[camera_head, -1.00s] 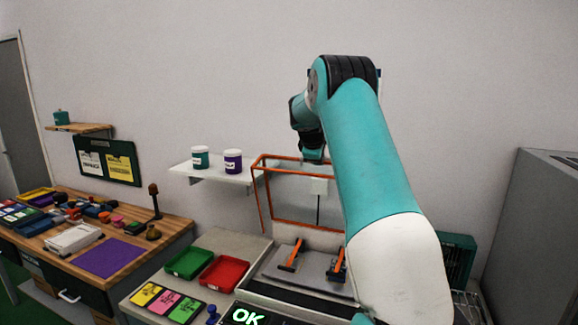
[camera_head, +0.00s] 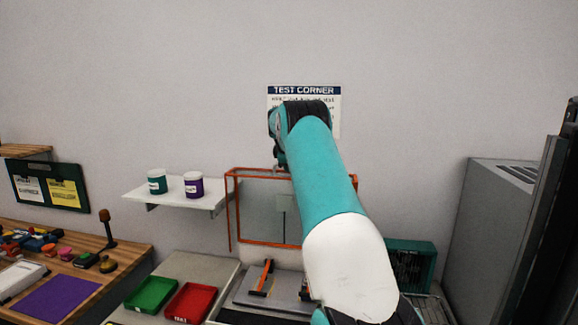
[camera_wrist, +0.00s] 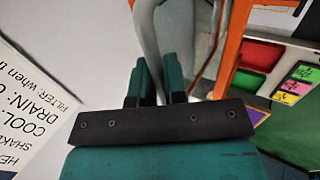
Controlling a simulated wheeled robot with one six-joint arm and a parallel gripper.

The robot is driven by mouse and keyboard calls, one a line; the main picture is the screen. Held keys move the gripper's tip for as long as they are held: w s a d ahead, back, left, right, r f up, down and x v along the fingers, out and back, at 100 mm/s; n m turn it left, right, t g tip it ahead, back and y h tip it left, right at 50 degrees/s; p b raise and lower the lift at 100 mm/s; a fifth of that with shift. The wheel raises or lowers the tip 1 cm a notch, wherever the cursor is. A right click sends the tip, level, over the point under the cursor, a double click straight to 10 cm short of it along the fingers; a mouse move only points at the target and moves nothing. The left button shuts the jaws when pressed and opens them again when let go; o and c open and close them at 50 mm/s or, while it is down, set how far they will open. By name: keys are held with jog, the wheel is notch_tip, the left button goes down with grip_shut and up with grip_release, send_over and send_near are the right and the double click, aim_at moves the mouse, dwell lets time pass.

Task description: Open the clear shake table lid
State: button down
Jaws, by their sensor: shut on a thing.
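The clear shake table lid (camera_head: 238,208) has an orange frame and stands raised, close to upright, at the back of the shake table (camera_head: 247,297). Its upper right part is hidden behind my arm. My gripper (camera_wrist: 155,75) is at the lid's top edge, below my wrist in the head view. Its two teal fingers are shut on a part of the lid, with the grip itself mostly hidden by the fingers. An orange frame bar (camera_wrist: 231,50) runs beside the fingers in the wrist view. An orange clamp (camera_head: 264,277) lies on the table plate.
A wall shelf (camera_head: 165,193) with a teal jar (camera_head: 157,183) and a purple jar (camera_head: 194,187) is left of the lid. A green tray (camera_head: 151,294) and a red tray (camera_head: 190,304) sit left of the table. A grey cabinet (camera_head: 490,220) stands right. A sign (camera_head: 303,91) hangs behind my arm.

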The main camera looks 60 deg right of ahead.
jog(key=shift+s+f, duration=0.1)
jog(key=shift+f, duration=0.15)
jog(key=c, duration=1.2)
grip_release()
jog(key=shift+a+r, duration=0.1)
jog(key=shift+a+r+b, duration=0.2)
jog(key=shift+r+b, duration=0.15)
jog(key=shift+b, duration=0.1)
jog(key=b+v, duration=0.3)
jog(key=v, duration=1.3)
jog(key=shift+r, duration=0.35)
